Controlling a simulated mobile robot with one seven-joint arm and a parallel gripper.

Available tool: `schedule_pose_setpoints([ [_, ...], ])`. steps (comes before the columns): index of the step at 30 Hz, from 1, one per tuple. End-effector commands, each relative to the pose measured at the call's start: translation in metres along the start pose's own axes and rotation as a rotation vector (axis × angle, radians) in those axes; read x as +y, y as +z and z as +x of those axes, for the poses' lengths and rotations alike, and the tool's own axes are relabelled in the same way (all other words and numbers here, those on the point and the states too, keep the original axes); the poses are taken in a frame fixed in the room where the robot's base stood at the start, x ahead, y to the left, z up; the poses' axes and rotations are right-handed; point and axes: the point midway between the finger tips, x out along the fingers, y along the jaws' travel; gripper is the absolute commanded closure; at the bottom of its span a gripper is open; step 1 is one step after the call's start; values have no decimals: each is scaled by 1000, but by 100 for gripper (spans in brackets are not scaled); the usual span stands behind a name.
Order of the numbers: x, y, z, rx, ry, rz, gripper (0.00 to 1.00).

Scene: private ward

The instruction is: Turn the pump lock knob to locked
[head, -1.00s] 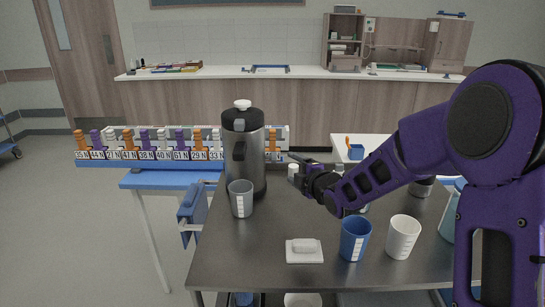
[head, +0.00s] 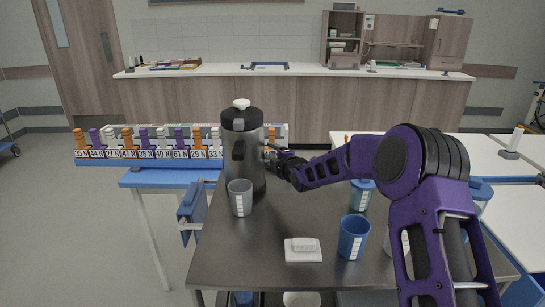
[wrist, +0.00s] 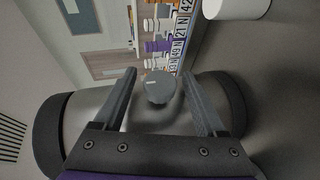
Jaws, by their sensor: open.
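The pump flask (head: 257,165), a tall steel and black dispenser with a white top button (head: 241,104), stands upright at the table's back left. In the wrist view a round grey knob (wrist: 160,91) with a short pale mark sits between my fingers, in front of the flask's rounded body. The knob cannot be made out in the head view.
A grey cup (head: 240,198) stands in front of the flask. A white dish (head: 303,255) and a blue cup (head: 352,238) stand near the dark table's (head: 270,262) front. A numbered rack (head: 150,155) with coloured pegs lies behind. The table's middle is mostly clear.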

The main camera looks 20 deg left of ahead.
Motion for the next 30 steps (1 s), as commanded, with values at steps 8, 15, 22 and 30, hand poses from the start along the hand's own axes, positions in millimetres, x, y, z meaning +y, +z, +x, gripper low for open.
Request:
schedule_pose_setpoints([
  [8, 0, 0, 0, 0, 0, 0, 37],
  [15, 0, 0, 0, 0, 0, 0, 80],
  [22, 0, 0, 0, 0, -1, 0, 100],
  [30, 2, 0, -1, -1, -44, 17, 100],
])
